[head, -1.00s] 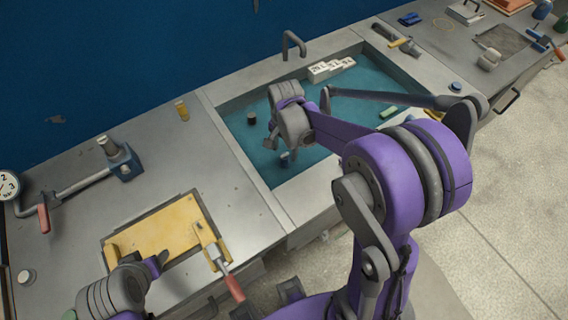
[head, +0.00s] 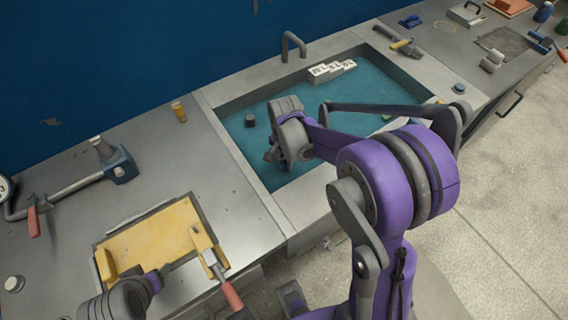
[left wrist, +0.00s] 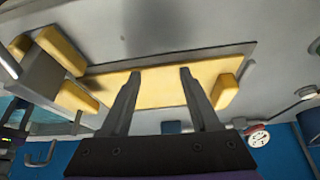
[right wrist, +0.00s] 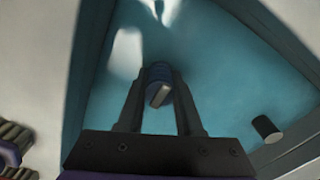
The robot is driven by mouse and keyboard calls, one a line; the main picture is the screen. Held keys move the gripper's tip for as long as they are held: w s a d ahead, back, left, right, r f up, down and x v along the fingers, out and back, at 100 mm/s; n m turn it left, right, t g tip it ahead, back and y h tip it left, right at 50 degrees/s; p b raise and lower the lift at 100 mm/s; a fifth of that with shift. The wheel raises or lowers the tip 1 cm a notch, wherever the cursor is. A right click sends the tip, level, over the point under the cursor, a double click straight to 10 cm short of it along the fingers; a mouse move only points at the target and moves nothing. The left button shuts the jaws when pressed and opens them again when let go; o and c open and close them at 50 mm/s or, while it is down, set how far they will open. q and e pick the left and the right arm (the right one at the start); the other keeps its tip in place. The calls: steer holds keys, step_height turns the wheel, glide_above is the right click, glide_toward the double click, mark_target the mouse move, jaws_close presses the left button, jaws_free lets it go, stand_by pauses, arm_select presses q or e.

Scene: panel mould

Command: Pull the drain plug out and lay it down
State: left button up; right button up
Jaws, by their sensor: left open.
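A small blue ribbed piece with a pale grey tab, which I take for the drain plug (right wrist: 160,84), shows between the fingertips of my right gripper (right wrist: 160,76) in the right wrist view. The fingers stand close on both sides of it; whether they touch it I cannot tell. In the head view my right gripper (head: 274,154) is low in the blue sink (head: 330,102), and it hides the plug. My left gripper (left wrist: 160,74) is open and empty above a yellow board (left wrist: 155,90) on the bench left of the sink.
A dark cylinder (head: 250,120) stands in the sink, left of my right gripper. White numbered blocks (head: 332,68) are at the sink's back edge, near the faucet (head: 293,44). A red-handled clamp (head: 228,290) is at the board. Bare bench (head: 215,165) lies between board and sink.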

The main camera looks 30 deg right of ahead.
jaws_close()
steer(key=shift+r, duration=0.1)
arm_select(q)
steer(key=shift+w+r+p, duration=0.25)
steer(key=shift+r+p, duration=0.4)
steer(key=shift+r, duration=0.15)
steer(key=shift+w+r+p, duration=0.2)
steer(key=shift+r+p, duration=0.45)
steer(key=shift+r, duration=0.1)
arm_select(e)
steer(key=shift+r, duration=2.25)
arm_select(q)
steer(key=shift+w+r+p, duration=0.25)
steer(key=shift+r+p, duration=0.25)
steer(key=shift+r, duration=0.15)
steer(key=shift+w+r+p, duration=0.2)
steer(key=shift+r+p, duration=0.25)
steer(key=shift+r, duration=0.2)
arm_select(e)
steer(key=shift+r, duration=1.95)
